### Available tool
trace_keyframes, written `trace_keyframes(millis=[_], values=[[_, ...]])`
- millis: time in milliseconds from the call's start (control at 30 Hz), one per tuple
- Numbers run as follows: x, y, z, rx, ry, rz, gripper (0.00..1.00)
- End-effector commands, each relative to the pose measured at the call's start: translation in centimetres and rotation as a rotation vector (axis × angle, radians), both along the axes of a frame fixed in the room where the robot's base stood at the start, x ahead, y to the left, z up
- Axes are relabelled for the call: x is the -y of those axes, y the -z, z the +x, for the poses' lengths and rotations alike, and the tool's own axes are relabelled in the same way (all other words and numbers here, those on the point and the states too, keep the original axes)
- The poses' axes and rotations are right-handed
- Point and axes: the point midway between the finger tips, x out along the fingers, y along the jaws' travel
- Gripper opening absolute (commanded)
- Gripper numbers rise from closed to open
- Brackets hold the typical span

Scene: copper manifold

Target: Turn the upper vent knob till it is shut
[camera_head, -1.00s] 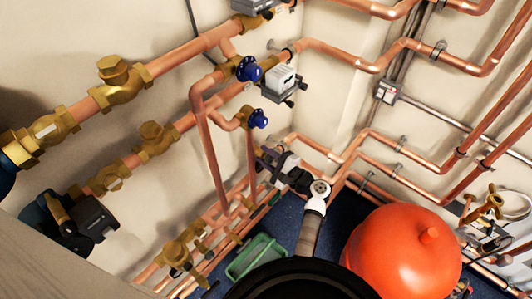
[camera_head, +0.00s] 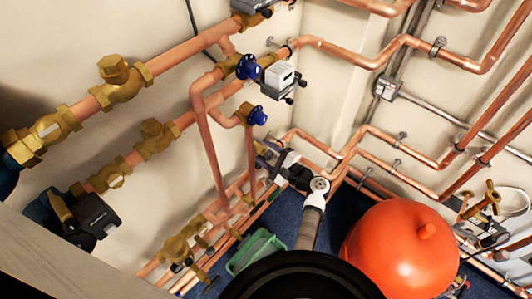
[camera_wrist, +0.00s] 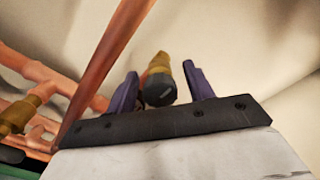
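The upper blue vent knob (camera_head: 248,68) sits on a short brass stem at the upper copper pipe in the head view. A second blue knob (camera_head: 258,116) sits lower, beside a vertical pipe. My gripper (camera_head: 262,156) is below both knobs, apart from the upper one. In the wrist view my gripper (camera_wrist: 157,88) has its two purple fingers spread. A dark round cap (camera_wrist: 159,90) on a brass fitting shows between them, with a gap on each side. I cannot tell which fitting this is, or how deep it lies between the fingers.
A grey box (camera_head: 279,80) stands close right of the upper knob. Copper pipes (camera_head: 205,130) run along the left wall. A red tank (camera_head: 402,248) stands right of my arm, and a green crate (camera_head: 256,250) lies on the blue floor to its left.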

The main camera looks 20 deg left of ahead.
Motion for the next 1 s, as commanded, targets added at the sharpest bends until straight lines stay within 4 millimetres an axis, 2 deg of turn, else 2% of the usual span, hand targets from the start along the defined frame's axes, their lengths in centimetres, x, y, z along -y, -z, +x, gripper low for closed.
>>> trace_keyframes(millis=[200, 333, 800, 1000], values=[[0.1, 0.0, -0.1, 0.001, -0.001, 0.000, 0.52], [1.1, 0.1, -0.4, 0.002, 0.001, 0.000, 0.52], [10.5, 0.2, -3.8, 0.002, 0.003, -0.002, 0.52], [12.6, 0.1, -4.6, 0.001, 0.001, -0.001, 0.52]])
